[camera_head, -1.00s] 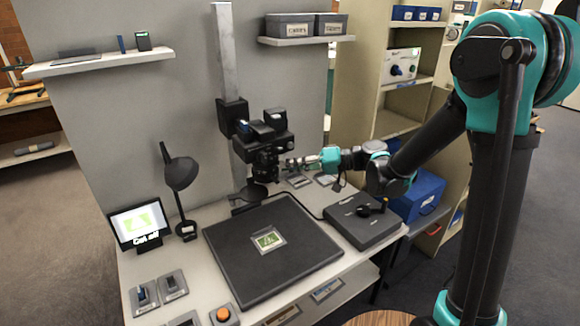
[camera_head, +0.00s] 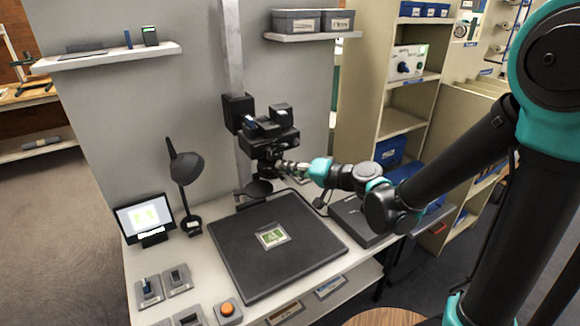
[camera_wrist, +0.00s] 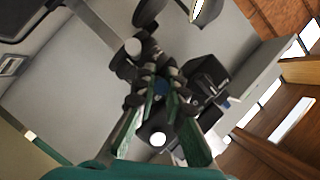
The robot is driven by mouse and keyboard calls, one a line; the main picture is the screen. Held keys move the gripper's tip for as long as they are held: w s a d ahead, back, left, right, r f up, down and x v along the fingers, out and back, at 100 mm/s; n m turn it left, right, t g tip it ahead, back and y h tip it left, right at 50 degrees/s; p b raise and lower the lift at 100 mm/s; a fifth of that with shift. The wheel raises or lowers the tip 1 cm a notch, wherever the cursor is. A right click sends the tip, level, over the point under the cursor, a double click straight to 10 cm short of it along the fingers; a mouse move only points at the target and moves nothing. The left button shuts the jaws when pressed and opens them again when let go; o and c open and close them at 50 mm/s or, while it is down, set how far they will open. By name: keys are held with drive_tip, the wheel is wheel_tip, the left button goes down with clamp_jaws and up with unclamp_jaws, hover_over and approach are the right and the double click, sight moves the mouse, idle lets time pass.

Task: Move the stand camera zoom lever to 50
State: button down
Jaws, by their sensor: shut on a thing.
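The black stand camera (camera_head: 270,143) hangs on a grey column above a dark baseboard (camera_head: 237,262). A small green card (camera_head: 271,238) lies on the board. My gripper (camera_head: 287,168) reaches in from the right at the camera's lens, below the camera body. In the wrist view its fingers (camera_wrist: 161,104) are closed in at the dark, knobbed lens ring. The gripper is shut on the zoom lever, which the fingers mostly hide. I cannot read a zoom scale.
A desk lamp (camera_head: 185,167) stands left of the camera. A dark grey box (camera_head: 356,222) sits right of the board, under my arm. Switch blocks and an orange button (camera_head: 227,308) line the front edge. Shelves stand behind at the right.

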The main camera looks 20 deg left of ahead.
drive_tip(key=shift+s+a+m+t, duration=0.25)
drive_tip(key=shift+m+t, duration=0.15)
drive_tip(key=shift+t, duration=0.1)
drive_tip(key=shift+h, duration=0.3)
drive_tip(key=c, duration=1.6)
unclamp_jaws()
drive_tip(key=shift+v, duration=6.05)
drive_tip(key=shift+f, duration=0.1)
